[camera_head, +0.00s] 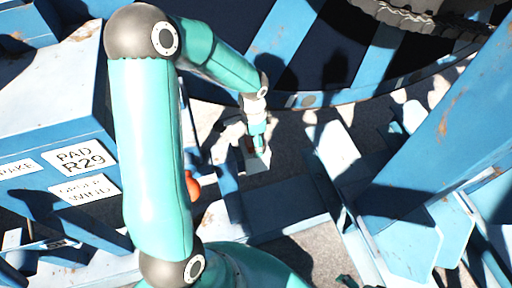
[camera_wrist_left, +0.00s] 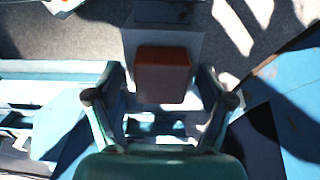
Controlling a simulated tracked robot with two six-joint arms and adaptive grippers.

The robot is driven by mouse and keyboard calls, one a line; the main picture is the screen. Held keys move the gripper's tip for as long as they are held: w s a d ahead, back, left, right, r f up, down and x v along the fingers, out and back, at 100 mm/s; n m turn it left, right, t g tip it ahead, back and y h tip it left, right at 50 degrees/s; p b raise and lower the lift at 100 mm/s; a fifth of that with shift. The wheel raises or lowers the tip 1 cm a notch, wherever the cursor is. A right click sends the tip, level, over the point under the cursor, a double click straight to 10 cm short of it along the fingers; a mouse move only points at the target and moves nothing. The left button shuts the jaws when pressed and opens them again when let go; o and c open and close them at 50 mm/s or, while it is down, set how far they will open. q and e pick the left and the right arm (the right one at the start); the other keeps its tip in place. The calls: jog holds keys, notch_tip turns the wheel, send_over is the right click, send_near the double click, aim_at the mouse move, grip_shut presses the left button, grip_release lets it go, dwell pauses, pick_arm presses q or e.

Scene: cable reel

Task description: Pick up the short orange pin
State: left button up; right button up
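The short orange pin (camera_wrist_left: 163,73) shows in the left wrist view as a squarish orange-brown block, seen end-on between my fingers. My left gripper (camera_wrist_left: 163,85) has one finger on each side of it, with a narrow gap visible on both sides, so it looks open. In the head view my left gripper (camera_head: 257,142) points down over a pale plate (camera_head: 258,164); only a small reddish bit of the pin shows there, mostly hidden. My right gripper is not clearly seen; a small dark teal shape at the bottom edge may be part of it.
A rounded orange object (camera_head: 193,185) is partly hidden behind my left arm. A blue cabinet with labels (camera_head: 60,165) stands at left. A large blue reel (camera_head: 350,95) curves behind the gripper. Blue beams (camera_head: 440,150) and brackets crowd the right.

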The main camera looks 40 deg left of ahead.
pick_arm(q)
grip_shut()
jog(key=shift+w+r, duration=0.1)
jog(key=shift+r, duration=0.05)
notch_tip(320, 180, up, 20)
jog(key=shift+b, duration=0.35)
dwell(0.6)
jog(key=shift+r+p, duration=0.45)
jog(key=shift+p, duration=0.05)
